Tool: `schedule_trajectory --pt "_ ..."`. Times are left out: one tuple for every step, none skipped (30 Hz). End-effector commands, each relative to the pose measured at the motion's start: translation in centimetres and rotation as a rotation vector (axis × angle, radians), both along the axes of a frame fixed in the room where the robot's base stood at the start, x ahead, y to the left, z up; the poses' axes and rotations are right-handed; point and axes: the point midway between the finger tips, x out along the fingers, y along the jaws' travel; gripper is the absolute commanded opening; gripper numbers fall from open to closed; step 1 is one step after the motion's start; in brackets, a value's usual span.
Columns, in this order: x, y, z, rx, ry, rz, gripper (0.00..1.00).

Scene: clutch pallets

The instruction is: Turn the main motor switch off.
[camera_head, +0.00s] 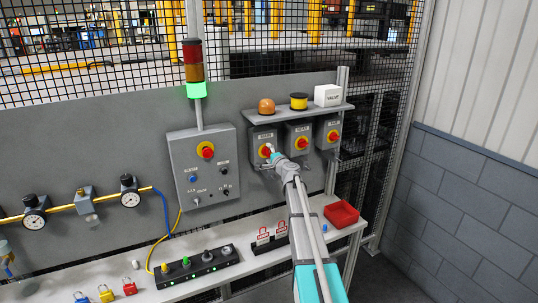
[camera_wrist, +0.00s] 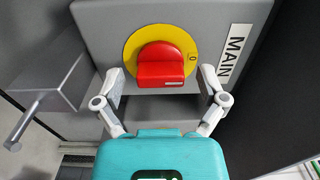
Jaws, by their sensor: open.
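The main motor switch is a red knob (camera_wrist: 163,66) on a yellow disc (camera_wrist: 133,42), on a grey box (camera_wrist: 100,25) with a white MAIN label (camera_wrist: 235,55). A "0" mark shows on the disc right of the knob. In the head view my gripper (camera_head: 270,150) is at the leftmost of three switch boxes (camera_head: 256,133), partly hiding its knob. In the wrist view my gripper (camera_wrist: 161,78) is open, one finger on each side of the knob. Gaps show between the fingers and the knob; contact is not visible.
Two other switch boxes (camera_head: 292,131) stand right of it, under a shelf (camera_head: 300,111). A control box (camera_head: 187,152) with a red knob and a light tower (camera_head: 194,72) are left. Below is a bench with padlocks (camera_head: 106,293) and a red tray (camera_head: 341,214). A side handle (camera_wrist: 25,122) protrudes left in the wrist view.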

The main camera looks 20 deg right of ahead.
Motion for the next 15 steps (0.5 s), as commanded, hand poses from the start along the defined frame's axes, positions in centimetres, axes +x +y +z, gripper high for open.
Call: schedule_trajectory --pt "-0.1 0.0 0.0 0.000 0.000 0.000 0.91" --pt "-0.2 0.0 0.0 0.000 0.000 0.000 0.91" --pt "-0.4 0.0 0.0 0.000 0.000 0.000 0.91" --pt "-0.6 0.0 0.0 0.000 0.000 0.000 0.91" --pt "-0.8 0.0 0.0 0.000 0.000 0.000 0.91" --pt "-1.1 0.0 0.0 0.000 0.000 0.000 0.91" --pt "-1.4 0.0 0.0 0.000 0.000 0.000 0.91" --pt "-1.7 0.0 0.0 0.000 0.000 0.000 0.91" --pt "-2.2 0.0 0.0 0.000 0.000 -0.001 0.91" --pt "-2.6 0.0 0.0 0.000 0.000 -0.001 0.91" --pt "-3.0 0.0 0.0 0.000 0.000 -0.001 0.91" --pt "-3.6 0.0 0.0 0.000 0.000 -0.001 0.91" --pt "-4.0 -0.1 0.0 0.000 0.000 -0.001 0.91" --pt "-4.5 -0.1 0.0 0.000 0.000 -0.001 0.91" --pt "-5.1 -0.1 0.0 0.000 0.000 -0.001 0.91"
